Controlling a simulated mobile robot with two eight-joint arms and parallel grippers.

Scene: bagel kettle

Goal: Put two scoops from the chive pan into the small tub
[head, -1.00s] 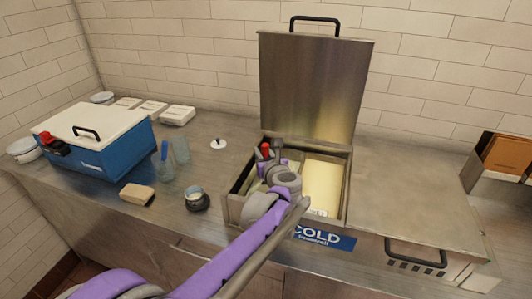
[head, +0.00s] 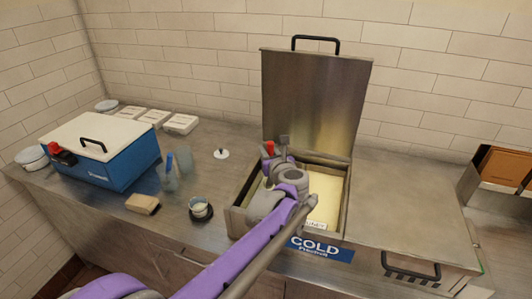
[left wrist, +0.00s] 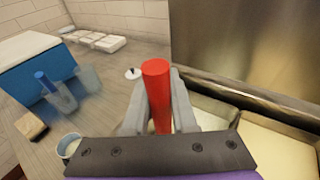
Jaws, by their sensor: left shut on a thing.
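My left gripper (head: 275,158) is over the open cold well. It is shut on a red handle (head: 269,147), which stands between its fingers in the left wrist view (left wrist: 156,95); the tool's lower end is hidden. The well holds pans with pale yellow contents. The right-hand pan (head: 322,190) shows a small label, hard to read. The left-hand side is mostly hidden by my arm, and I cannot tell which pan is chive. A small round tub (head: 200,209) with pale contents stands on the counter left of the well; it also shows in the left wrist view (left wrist: 68,145). My right gripper is out of view.
The well's steel lid (head: 315,100) stands raised behind it. A blue cooler (head: 105,165) with a white lid is at the left. A sponge-like block (head: 143,203), a blue-handled tool in a clear holder (head: 169,172) and a white knobbed disc (head: 221,154) lie between.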

